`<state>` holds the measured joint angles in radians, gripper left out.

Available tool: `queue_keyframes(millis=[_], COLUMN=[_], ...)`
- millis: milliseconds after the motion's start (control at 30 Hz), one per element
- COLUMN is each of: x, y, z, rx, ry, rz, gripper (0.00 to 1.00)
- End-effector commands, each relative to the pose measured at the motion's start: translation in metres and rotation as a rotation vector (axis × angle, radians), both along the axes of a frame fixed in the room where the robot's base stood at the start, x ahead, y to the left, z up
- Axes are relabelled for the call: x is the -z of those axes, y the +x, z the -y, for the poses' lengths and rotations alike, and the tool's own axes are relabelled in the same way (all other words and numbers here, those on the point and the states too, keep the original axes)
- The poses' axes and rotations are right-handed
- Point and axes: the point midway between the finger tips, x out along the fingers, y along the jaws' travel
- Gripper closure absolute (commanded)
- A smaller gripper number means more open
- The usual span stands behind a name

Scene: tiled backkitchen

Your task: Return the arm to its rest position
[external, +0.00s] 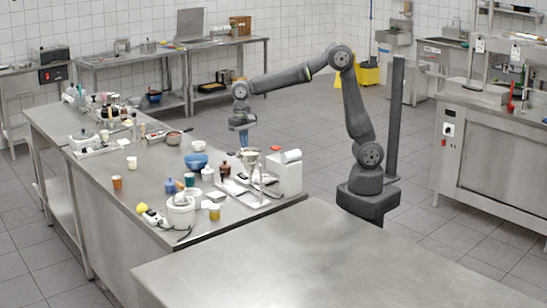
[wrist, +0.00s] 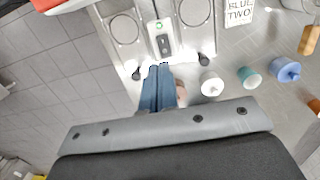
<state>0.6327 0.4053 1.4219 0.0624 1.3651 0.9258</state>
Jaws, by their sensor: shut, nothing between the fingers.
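My dark grey arm stands on its base at the right of the workbench in the external view and reaches left over it. My gripper (external: 244,143) points down above the back right part of the bench, close to a funnel stand (external: 250,158). In the wrist view my gripper (wrist: 158,70) shows two blue fingers pressed together, with nothing between them. Below the fingers lies a metal plate (wrist: 143,22) with two rings and a black switch. Whether the fingertips clear the stand is hard to tell.
The steel workbench (external: 120,196) carries a blue bowl (external: 193,161), a white box (external: 286,178), a brown pot (external: 225,171), a white mortar (external: 182,211) and several cups. A bare steel table (external: 330,262) is in front. Tiled floor between bench and right counter (external: 495,155) is mostly free.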

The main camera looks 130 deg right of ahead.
Motion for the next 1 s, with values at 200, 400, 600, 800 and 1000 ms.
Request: queue_keyframes(millis=[200, 400, 600, 800, 1000], x=[0.045, 0.073, 0.034, -0.006, -0.031], y=[0.000, 0.000, 0.001, 0.001, -0.006], z=[0.006, 0.011, 0.015, 0.021, 0.013], rx=[0.001, 0.003, -0.001, -0.002, -0.032], ry=[0.002, 0.041, 0.059, 0.059, 0.048], rz=[-0.002, 0.003, 0.008, 0.008, 0.018], gripper=[1.00, 1.00, 1.00, 1.00, 1.00])
